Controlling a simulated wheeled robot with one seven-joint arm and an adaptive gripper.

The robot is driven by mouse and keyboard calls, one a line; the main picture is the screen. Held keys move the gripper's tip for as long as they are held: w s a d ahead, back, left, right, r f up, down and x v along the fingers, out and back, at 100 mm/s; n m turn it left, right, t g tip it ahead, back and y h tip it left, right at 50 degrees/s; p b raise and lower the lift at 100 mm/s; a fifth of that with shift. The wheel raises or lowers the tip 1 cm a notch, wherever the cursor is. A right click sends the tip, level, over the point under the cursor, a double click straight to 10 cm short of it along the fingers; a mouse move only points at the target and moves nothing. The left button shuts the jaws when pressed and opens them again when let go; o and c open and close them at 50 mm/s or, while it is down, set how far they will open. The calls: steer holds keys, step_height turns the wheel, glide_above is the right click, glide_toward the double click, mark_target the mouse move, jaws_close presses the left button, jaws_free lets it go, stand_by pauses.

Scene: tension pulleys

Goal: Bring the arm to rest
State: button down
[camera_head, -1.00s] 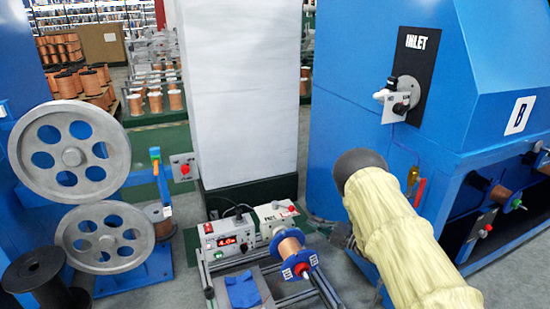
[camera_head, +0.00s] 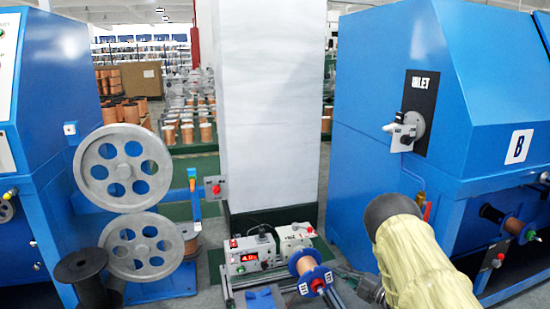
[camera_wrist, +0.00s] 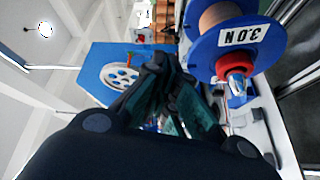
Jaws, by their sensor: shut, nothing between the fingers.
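My arm, in a cream cover with a dark elbow cap, rises at the lower right of the head view. My gripper (camera_wrist: 165,85) shows in the wrist view with its dark fingers close together and nothing between them. In the head view it is mostly hidden at the bottom, left of the arm cover. Two grey pulleys, an upper one (camera_head: 122,150) and a lower one (camera_head: 140,259), stand at the left. A blue-flanged copper spool (camera_head: 309,272) sits on the bench rig; in the wrist view a spool marked 3.0 N (camera_wrist: 226,36) is right of my fingers, apart from them.
A control box (camera_head: 249,254) with a red display stands left of the spool. A white column (camera_head: 268,110) rises behind. A blue machine (camera_head: 480,75) marked B with an INLET valve (camera_head: 408,130) stands right, close to my arm. A black reel (camera_head: 80,265) is at the lower left.

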steer(key=s+d+f+m+h, duration=0.2)
steer(key=s+f+m+h, duration=0.4)
steer(key=s+f+m, duration=0.3)
steer(key=s+f+m+g+h, duration=0.3)
steer(key=s+f+m, duration=0.25)
steer(key=s, duration=0.75)
steer(key=s+f+m+g+h, duration=0.35)
steer(key=s+f, duration=0.25)
steer(key=s, duration=0.6)
steer(key=s+a+r+m+g, duration=0.1)
steer(key=s+a+m+g, duration=0.15)
steer(key=s, duration=0.95)
steer(key=s+a+r+m+g, duration=0.2)
steer(key=s+m+g, duration=0.2)
steer(key=s, duration=0.8)
step_height(320, 180, up, 24)
steer(key=p, duration=2.4)
steer(key=shift+s+d+r, duration=0.15)
steer(key=shift+d+r, duration=0.05)
steer(key=shift+h, duration=0.25)
